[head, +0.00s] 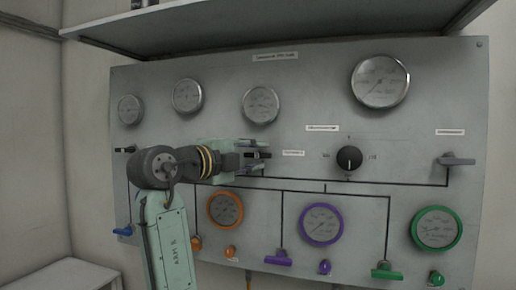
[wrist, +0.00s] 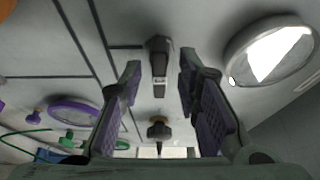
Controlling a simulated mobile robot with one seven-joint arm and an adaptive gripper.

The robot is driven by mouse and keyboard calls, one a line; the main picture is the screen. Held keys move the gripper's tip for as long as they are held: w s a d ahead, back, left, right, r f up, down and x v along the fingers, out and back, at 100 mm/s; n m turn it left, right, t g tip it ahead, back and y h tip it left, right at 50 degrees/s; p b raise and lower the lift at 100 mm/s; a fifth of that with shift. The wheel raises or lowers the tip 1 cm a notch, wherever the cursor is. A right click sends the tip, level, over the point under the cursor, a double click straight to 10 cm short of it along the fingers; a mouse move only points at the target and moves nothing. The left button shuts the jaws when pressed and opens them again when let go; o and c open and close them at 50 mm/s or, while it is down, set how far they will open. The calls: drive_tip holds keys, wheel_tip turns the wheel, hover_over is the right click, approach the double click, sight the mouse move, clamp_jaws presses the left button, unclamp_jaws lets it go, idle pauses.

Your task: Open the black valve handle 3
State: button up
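My gripper (head: 261,155) is in front of the middle of the grey-green panel (head: 330,110), just below a silver gauge. In the wrist view my gripper (wrist: 160,72) has its two fingers spread apart. A dark valve handle with a grey lever (wrist: 159,62) shows in the gap between the fingertips, with space visible on both sides. The head view does not show this handle clearly, as my gripper covers that spot. I cannot read a number on it.
A black round knob (head: 349,159) and a grey lever (head: 457,160) are to the right. Silver gauges (head: 380,82) line the top. Orange (head: 226,210), purple (head: 321,225) and green (head: 437,229) gauges sit below. A shelf (head: 270,25) overhangs the panel.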

drive_tip(key=shift+x, duration=0.8)
drive_tip(key=shift+c, duration=0.2)
clamp_jaws()
